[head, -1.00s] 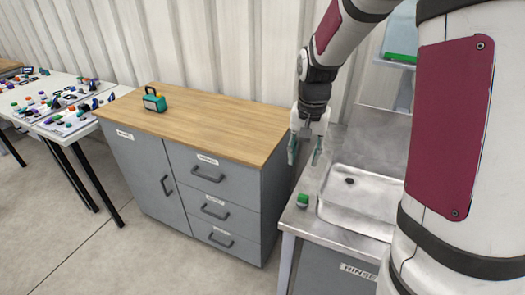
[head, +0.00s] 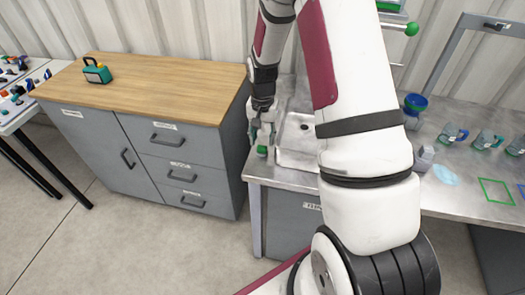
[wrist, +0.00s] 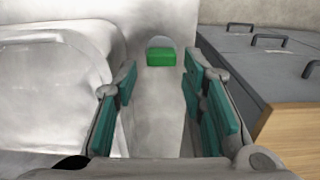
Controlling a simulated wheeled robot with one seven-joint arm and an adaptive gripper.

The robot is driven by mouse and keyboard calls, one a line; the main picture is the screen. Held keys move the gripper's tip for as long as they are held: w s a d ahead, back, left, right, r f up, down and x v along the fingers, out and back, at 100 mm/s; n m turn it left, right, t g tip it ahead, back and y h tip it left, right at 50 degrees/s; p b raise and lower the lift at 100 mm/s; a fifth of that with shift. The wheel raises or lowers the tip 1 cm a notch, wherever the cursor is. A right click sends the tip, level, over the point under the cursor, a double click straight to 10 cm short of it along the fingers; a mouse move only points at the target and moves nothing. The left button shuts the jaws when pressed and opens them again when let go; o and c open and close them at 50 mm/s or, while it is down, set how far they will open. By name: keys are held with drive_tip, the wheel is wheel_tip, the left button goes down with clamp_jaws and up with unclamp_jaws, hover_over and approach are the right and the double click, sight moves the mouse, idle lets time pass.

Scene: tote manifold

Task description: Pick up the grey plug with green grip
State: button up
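The grey plug with green grip (head: 262,150) stands on the metal counter near its front left corner, left of the sink basin. In the wrist view its green grip (wrist: 161,57) shows ahead, between the fingers, with a rounded grey part behind it. My gripper (head: 262,130) is just above and behind the plug in the head view. In the wrist view my gripper (wrist: 162,95) is open, its teal finger pads wide apart with nothing between them. The plug lies beyond the fingertips; I see no contact.
The sink basin (head: 290,160) lies right beside the plug. A grey drawer cabinet with a wooden top (head: 160,85) stands to the left, bearing a teal lantern-like object (head: 97,72). Several mugs (head: 449,134) and a blue funnel-like item (head: 414,104) stand on the counter at right.

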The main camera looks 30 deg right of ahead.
sight(262, 146)
drive_tip(key=shift+w+f+p, duration=0.15)
drive_tip(key=shift+f+p, duration=0.4)
drive_tip(key=shift+f, duration=2.05)
drive_tip(key=shift+c, duration=0.3)
drive_tip(key=c, duration=0.5)
